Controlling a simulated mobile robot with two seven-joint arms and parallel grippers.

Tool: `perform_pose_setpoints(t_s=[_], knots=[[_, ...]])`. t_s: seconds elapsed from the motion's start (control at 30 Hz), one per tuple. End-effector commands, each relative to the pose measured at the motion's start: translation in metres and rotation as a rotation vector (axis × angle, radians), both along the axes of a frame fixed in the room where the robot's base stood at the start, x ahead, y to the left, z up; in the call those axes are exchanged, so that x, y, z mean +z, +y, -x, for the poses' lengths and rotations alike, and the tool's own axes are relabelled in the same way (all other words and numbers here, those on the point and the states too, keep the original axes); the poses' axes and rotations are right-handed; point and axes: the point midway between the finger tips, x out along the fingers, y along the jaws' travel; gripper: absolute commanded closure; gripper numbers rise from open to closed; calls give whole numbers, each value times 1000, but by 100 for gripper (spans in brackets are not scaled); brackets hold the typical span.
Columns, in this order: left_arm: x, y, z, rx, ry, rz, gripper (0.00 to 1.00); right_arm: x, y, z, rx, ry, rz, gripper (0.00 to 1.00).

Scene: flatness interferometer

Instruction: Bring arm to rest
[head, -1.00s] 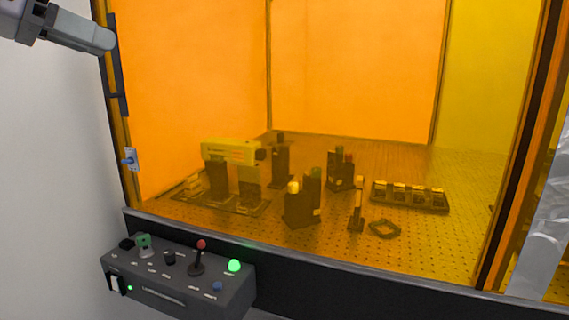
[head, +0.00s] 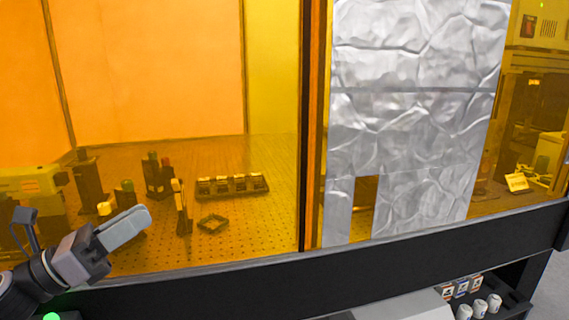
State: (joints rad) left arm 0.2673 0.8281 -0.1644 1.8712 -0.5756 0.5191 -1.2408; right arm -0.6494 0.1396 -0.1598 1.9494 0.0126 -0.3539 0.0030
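My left gripper (head: 122,230) is in the lower left of the head view, in front of the orange-tinted enclosure window. Its light grey fingers point up and to the right. They show side-on, so I cannot tell whether they are open or shut. No object shows at their tips. My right arm and gripper are not in view.
Behind the window, optical parts stand on a perforated table (head: 240,238), with a row of mounts (head: 233,186) on it. A crinkled silver panel (head: 410,120) stands right of the dark frame post (head: 312,120). A black ledge (head: 300,274) runs below. White bottles (head: 480,306) sit lower right.

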Motion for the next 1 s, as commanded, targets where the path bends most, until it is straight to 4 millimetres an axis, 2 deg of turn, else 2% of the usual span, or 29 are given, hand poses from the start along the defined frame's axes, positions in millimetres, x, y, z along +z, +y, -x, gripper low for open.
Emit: perform_pose_setpoints(t_s=[0.03, 0.17, 0.33, 0.47, 0.5, 0.6, 0.7, 0.8, 0.9, 1.0], knots=[[-26, -3, -1, -3, 142, 142, 75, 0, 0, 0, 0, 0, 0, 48], [-91, -2, -1, 16, 510, 521, 75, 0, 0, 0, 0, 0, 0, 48], [-189, -2, 20, 80, 966, 1041, 75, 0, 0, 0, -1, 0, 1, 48], [-269, -7, 57, 173, 1279, 1463, 75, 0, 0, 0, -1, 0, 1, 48], [-293, -10, 72, 209, 1362, 1596, 75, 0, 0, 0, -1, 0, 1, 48], [-344, -20, 113, 311, 1534, 1912, 75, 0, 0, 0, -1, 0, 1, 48], [-381, -31, 152, 410, 1640, 2173, 75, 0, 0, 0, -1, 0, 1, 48], [-402, -39, 180, 486, 1692, 2353, 75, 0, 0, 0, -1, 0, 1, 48], [-412, -44, 194, 528, 1713, 2446, 75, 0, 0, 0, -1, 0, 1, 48], [-415, -45, 198, 540, 1719, 2476, 75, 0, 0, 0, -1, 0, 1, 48]])
